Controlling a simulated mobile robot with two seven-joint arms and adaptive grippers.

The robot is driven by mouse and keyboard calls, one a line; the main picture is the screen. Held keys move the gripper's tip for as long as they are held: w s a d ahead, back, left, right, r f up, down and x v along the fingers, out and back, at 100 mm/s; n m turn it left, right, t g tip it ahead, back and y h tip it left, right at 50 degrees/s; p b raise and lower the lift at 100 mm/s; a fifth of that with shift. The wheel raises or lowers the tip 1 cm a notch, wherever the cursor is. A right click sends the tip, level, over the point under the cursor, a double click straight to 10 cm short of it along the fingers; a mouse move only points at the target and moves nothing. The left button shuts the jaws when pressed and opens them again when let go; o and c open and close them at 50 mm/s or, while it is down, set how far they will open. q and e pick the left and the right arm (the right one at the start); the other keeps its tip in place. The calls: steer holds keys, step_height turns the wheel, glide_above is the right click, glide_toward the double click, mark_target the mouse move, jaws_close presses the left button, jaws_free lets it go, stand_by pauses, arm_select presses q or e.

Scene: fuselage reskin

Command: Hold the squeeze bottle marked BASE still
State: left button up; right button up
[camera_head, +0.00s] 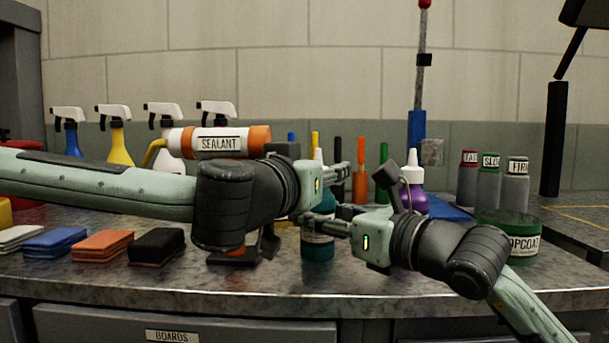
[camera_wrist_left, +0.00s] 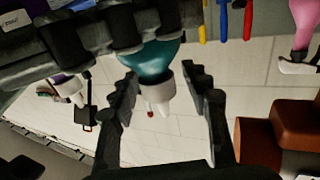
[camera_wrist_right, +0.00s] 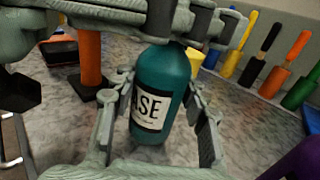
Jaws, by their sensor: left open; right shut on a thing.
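The teal squeeze bottle marked BASE (camera_head: 317,245) stands upright on the bench in the head view, partly hidden behind my grippers. Its BASE label, partly covered, shows in the right wrist view (camera_wrist_right: 152,108). My right gripper (camera_head: 312,224) is shut on the bottle's body, one finger on each side (camera_wrist_right: 160,85). My left gripper (camera_head: 337,187) is higher up, at the bottle's top.
Spray bottles (camera_head: 117,140) and a SEALANT cartridge (camera_head: 218,140) are at the back left. Coloured pads (camera_head: 102,245) lie at the front left. A purple-bodied bottle (camera_head: 413,190) and a green TOPCOAT tin (camera_head: 524,240) stand at right. The bench's front strip is clear.

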arm_select(q)
steer(key=v, duration=0.9)
steer(key=shift+o, duration=0.3)
steer(key=shift+s, duration=0.1)
